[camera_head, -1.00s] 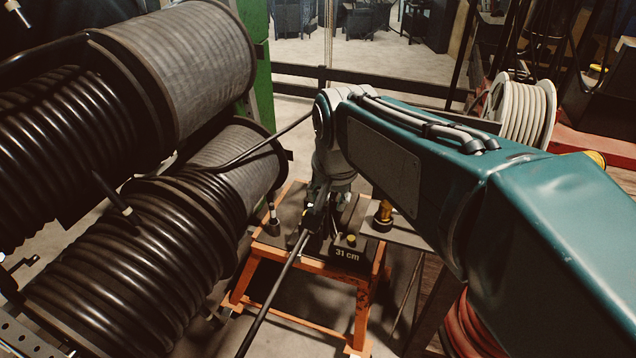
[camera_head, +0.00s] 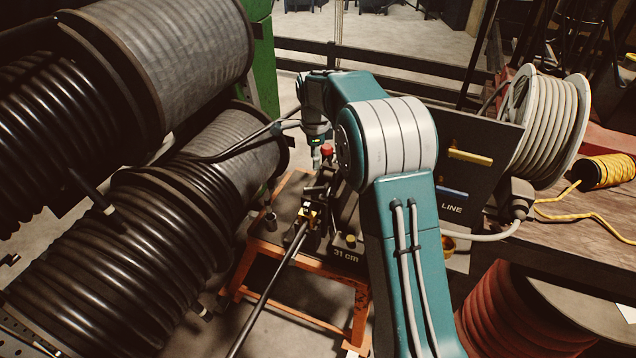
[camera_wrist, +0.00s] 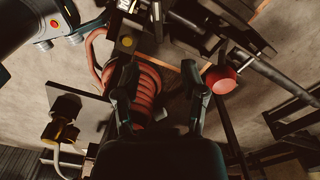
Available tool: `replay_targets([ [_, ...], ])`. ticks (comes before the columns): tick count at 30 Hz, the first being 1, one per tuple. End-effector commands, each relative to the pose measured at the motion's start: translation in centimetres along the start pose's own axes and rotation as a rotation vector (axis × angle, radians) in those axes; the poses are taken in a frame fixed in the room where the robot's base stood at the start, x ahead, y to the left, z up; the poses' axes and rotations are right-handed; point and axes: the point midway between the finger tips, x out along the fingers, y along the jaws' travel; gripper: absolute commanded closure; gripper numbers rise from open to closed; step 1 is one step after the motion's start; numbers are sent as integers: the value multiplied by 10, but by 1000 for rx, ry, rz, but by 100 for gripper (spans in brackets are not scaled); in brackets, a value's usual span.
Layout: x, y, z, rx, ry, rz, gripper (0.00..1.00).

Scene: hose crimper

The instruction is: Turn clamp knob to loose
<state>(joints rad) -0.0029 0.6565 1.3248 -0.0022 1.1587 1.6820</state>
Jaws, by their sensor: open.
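The clamp knob (camera_head: 327,149) is a red knob on the dark clamp at the orange stand. In the wrist view the red knob (camera_wrist: 220,80) is just right of the right finger, apart from or close to it; the exact gap is unclear. My gripper (camera_wrist: 157,85) has its two fingers spread with nothing held between them. In the head view my gripper (camera_head: 316,158) points down beside the knob, above the clamp. A black hose (camera_head: 266,298) runs from the clamp toward the lower left. The knob's marking is too small to read.
Large black hose reels (camera_head: 110,245) crowd the left side. A block marked 31 cm (camera_head: 347,250) sits on the orange stand (camera_head: 300,308). A wooden bench (camera_head: 560,235) with a white hose reel (camera_head: 543,125) and yellow rope (camera_head: 607,171) stands at right.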

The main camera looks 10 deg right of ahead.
Motion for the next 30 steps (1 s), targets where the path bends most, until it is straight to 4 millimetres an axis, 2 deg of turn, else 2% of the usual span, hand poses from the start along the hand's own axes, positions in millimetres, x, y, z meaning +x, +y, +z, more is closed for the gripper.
replay_targets([
  [5, 24, 1, -1, -1, 0, 5, 46],
  [15, 85, 1, -3, -1, -3, 5, 46],
  [18, 96, 0, -2, -2, -2, 3, 46],
  [23, 105, 0, -2, -3, -2, 1, 46],
  [30, 106, 0, -2, -3, -2, 1, 46],
])
